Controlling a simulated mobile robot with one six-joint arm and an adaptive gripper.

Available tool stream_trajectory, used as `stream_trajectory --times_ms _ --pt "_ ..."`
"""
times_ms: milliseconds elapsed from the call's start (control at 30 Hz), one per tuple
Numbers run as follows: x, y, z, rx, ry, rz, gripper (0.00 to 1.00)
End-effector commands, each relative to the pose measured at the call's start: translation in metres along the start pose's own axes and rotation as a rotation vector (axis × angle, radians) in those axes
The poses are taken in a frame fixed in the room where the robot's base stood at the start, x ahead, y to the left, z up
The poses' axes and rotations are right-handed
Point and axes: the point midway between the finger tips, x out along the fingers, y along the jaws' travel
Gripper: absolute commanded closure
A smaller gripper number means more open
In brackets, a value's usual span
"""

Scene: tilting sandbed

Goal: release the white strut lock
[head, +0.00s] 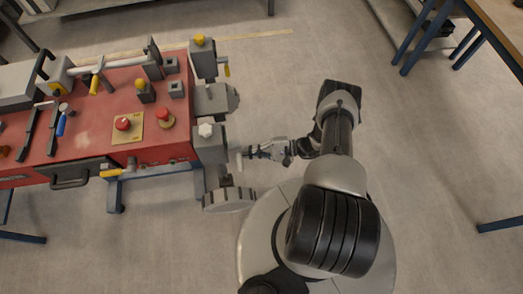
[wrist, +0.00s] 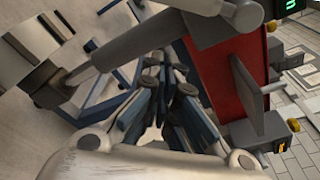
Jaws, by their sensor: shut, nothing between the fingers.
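The white strut lock shows in the head view as a white knob (head: 206,130) on a grey block at the red bench's near right corner, with a short white lever (head: 240,160) beside the block. My gripper (head: 250,153) reaches left from my arm, its fingertips right beside the white lever. I cannot tell whether they touch it. In the wrist view my gripper (wrist: 166,75) is shut and empty, close under a grey strut bar (wrist: 185,30). The lever cannot be made out clearly there.
The red bench (head: 85,130) carries red buttons, a blue-handled tool and a black front handle. A second strut with a yellow knob (head: 199,40) and yellow lever (head: 227,69) stands at its far right corner.

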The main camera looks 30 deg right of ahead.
Motion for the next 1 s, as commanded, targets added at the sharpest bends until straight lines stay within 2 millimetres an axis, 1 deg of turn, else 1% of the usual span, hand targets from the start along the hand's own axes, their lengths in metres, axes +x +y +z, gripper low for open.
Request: stream_trajectory --times_ms 33,100,133,200,300,433,867,1000 --pt "0.013 0.001 0.0 0.001 -0.005 0.004 1.0" --pt "0.026 0.001 0.001 0.0 -0.004 0.004 1.0" --pt "0.028 0.0 0.002 0.001 0.0 0.002 1.0" --pt "0.02 -0.001 0.015 0.003 0.002 -0.002 1.0" --pt "0.015 -0.002 0.026 0.002 0.003 -0.002 1.0" --pt "0.013 -0.001 0.035 0.001 0.001 0.0 1.0" --pt "0.011 0.0 0.038 0.002 0.001 0.001 1.0" --pt "0.011 0.001 0.04 0.026 0.001 0.004 1.0"
